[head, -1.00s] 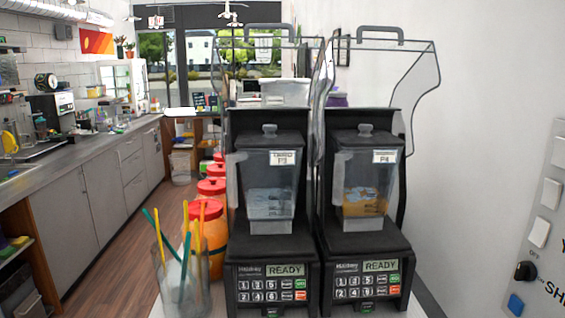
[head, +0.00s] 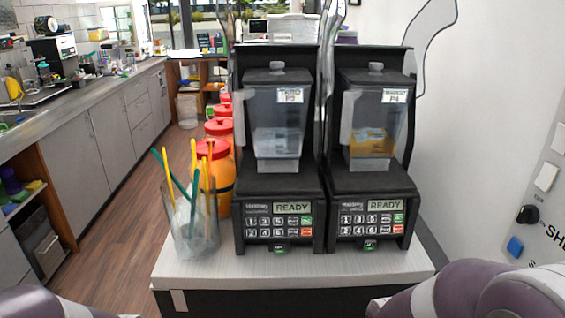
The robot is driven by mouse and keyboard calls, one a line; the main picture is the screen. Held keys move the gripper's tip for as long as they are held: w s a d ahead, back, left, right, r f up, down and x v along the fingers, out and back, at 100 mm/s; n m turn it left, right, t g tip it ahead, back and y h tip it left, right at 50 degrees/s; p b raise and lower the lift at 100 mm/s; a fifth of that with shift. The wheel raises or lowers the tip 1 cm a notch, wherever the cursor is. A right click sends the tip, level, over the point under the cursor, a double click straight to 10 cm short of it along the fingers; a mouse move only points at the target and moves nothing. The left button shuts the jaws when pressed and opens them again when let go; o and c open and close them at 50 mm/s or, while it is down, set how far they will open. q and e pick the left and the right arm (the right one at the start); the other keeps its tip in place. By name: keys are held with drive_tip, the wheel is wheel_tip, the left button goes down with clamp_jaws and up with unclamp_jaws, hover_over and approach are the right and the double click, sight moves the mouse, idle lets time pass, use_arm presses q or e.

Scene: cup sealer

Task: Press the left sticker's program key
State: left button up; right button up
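Two black blenders stand side by side on a small counter. The left blender (head: 277,180) has a jar with pale contents and a white sticker (head: 290,95) that seems to read "TARO P3". Its keypad (head: 278,226) has numbered keys plus green and red keys, under a display (head: 292,207) reading READY. The right blender (head: 371,180) holds orange contents, has a sticker (head: 395,95) seeming to end in P4, and also reads READY. Parts of my purple-and-white arms show at the bottom corners. Neither gripper is in view, and nothing touches the keypads.
A clear cup of colored straws (head: 194,226) stands left of the left blender, with red-lidded orange jars (head: 215,165) behind it. The counter (head: 290,268) is bare in front of the blenders. A wall panel (head: 535,205) with switches and a knob is at right.

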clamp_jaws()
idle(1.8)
